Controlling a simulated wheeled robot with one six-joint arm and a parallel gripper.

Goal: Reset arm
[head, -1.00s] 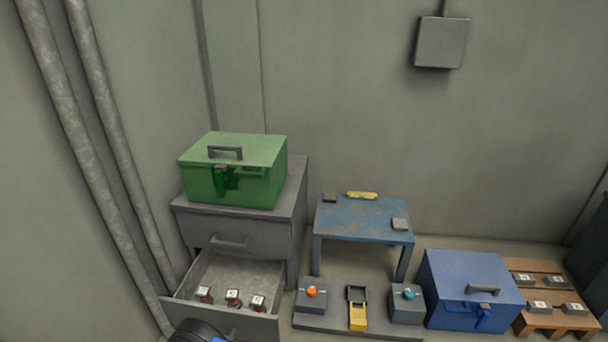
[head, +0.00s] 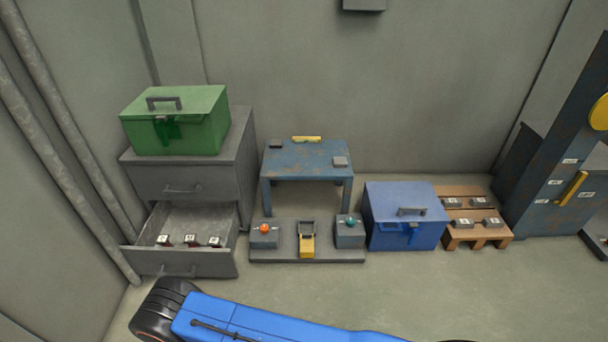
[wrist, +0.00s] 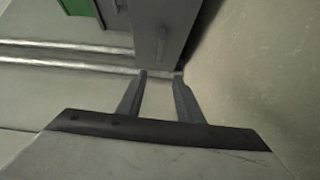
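My gripper (wrist: 160,76) shows in the wrist view with its two grey fingers apart and nothing between them. Beyond the fingertips is a grey surface with a handle (wrist: 161,42), apparently part of the drawer cabinet; I cannot tell the exact gap. My blue arm (head: 235,318) with a black joint lies along the bottom of the head view, in front of the cabinet. The gripper itself is not visible in the head view.
The grey cabinet (head: 165,180) has its lower drawer (head: 180,262) pulled out, with several small labelled pieces inside. A green box (head: 180,135) stands on top. A blue table (head: 307,165), a switch platform (head: 305,255), a blue box (head: 405,230) and a pallet (head: 465,240) stand to the right.

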